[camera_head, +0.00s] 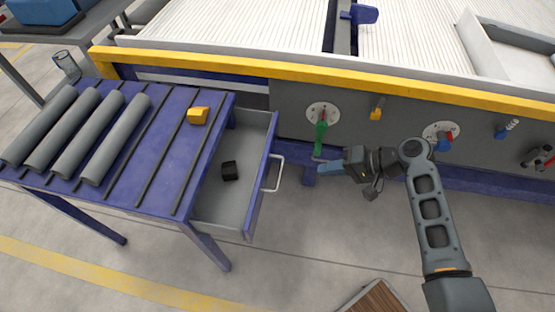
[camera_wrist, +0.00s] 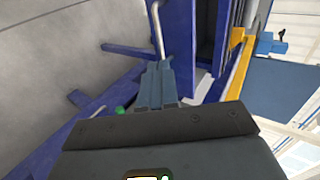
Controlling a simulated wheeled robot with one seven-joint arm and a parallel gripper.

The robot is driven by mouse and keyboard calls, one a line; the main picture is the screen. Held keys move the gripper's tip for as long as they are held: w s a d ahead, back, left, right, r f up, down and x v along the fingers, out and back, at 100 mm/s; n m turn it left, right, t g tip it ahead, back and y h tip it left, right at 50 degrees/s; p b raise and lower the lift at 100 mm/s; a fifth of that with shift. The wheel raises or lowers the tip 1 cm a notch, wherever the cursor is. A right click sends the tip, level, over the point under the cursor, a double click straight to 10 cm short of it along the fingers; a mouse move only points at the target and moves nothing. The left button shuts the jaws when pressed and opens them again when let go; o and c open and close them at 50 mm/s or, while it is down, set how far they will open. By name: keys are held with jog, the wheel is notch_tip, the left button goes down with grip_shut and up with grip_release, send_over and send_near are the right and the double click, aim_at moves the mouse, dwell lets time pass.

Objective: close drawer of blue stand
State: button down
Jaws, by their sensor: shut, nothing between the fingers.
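The blue stand (camera_head: 150,135) is at the left in the head view. Its drawer (camera_head: 252,185) is pulled out to the right, with a grey inside and a metal bar handle (camera_head: 275,173) on its front. In the wrist view my closed fingers (camera_wrist: 158,85) point toward the handle (camera_wrist: 156,28) and the blue drawer front (camera_wrist: 178,45). The exact gap is hard to tell.
A grey panel with a green-handled dial (camera_head: 321,135) and other knobs stands behind my gripper, under a yellow rail (camera_head: 300,75). A wooden pallet (camera_head: 377,297) lies on the floor at the front.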

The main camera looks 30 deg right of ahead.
jog(key=w+r+y, duration=0.1)
jog(key=w+r, duration=0.1)
jog(key=p, duration=0.1)
send_near(266, 165)
jog(key=x, duration=0.5)
jog(key=shift+f, duration=0.2)
jog(key=shift+w+a, duration=0.4)
